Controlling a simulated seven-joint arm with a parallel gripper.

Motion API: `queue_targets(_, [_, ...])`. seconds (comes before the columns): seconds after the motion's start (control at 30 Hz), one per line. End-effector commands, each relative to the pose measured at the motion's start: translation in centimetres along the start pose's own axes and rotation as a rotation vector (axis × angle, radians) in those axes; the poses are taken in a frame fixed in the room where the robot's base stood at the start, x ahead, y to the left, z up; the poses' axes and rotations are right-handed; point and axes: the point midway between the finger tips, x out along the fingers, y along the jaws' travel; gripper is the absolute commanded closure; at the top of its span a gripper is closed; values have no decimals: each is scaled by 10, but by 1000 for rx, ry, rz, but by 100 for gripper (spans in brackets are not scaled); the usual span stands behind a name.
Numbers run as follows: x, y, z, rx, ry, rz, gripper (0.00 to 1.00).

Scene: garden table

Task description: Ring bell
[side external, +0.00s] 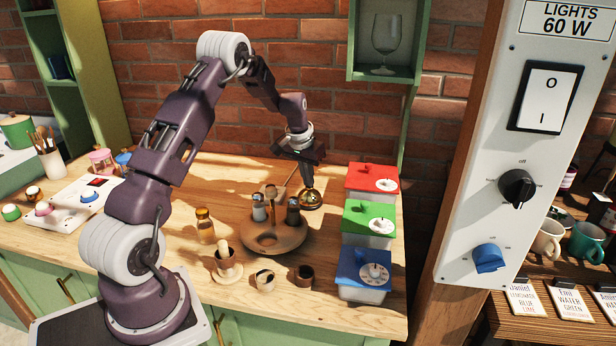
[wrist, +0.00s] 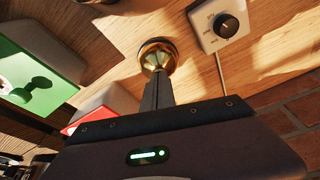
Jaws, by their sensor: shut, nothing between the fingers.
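The bell (side external: 312,204) is a small brass dome on a dark base. It stands on the wooden table, right of the round wooden tray. My gripper (side external: 308,188) points down right over it, shut and empty. In the wrist view the bell (wrist: 154,46) shows beyond the tips of my shut fingers (wrist: 156,74), which overlap its dome and hide part of it. I cannot tell whether the fingertips touch it.
The wooden tray (side external: 262,240) with shakers stands close left of the bell. Red (side external: 360,180), green (side external: 357,215) and blue (side external: 350,265) lidded boxes line the right side. A white knob box (wrist: 212,38) with a cord lies near the bell in the wrist view.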

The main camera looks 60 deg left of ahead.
Motion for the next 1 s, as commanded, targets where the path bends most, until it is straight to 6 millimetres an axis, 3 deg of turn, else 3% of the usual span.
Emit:
queue_targets(0.53, [-16,0,-4,0,0,0,100])
queue_targets(1.0, [-16,0,-4,0,-1,0,100])
